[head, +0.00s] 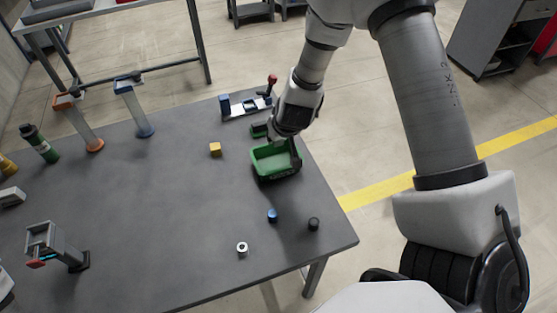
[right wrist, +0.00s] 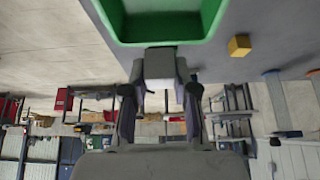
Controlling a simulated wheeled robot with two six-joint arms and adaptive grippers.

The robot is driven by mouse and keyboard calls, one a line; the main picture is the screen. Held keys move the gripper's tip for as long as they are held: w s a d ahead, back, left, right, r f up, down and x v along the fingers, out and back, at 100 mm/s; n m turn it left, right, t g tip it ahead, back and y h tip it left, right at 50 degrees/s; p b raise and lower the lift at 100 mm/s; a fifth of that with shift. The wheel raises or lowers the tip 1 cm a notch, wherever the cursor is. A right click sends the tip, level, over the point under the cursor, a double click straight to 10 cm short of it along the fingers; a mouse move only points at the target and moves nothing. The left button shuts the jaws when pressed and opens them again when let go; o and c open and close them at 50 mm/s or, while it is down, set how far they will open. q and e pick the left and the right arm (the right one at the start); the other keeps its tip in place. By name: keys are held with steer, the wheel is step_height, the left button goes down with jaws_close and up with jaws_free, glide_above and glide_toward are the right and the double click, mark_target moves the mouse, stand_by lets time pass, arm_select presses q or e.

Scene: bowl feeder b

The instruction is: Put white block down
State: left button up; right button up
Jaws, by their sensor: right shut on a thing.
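My right gripper (head: 294,150) reaches down at the back right edge of the green tray (head: 257,171). In the right wrist view my right gripper (right wrist: 160,80) is shut on a pale grey block, which I take to be the white block (right wrist: 160,60). The block is held between the fingertips, close to the rim of the green tray (right wrist: 160,43). I cannot tell whether it touches the tray. In the head view the block is hidden by the gripper. My left gripper is not in view.
A yellow cube (head: 215,149) lies left of the tray. A blue piece (head: 272,215), a black piece (head: 313,224) and a white ring (head: 242,249) stand in front. A fixture with a red knob (head: 247,105) is behind. The table's middle is bare.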

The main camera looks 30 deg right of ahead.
glide_above(275, 162)
steer(key=s, duration=0.2)
steer(key=f, duration=0.5)
steer(key=shift+w+a, duration=0.2)
steer(key=shift+a, duration=0.15)
steer(key=f, duration=0.4)
steer(key=shift+d+f, duration=0.25)
steer(key=shift+f, duration=0.05)
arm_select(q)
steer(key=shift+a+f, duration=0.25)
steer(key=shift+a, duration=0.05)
arm_select(e)
steer(key=shift+a, duration=0.1)
steer(key=o, duration=0.9)
steer(key=shift+f, duration=0.15)
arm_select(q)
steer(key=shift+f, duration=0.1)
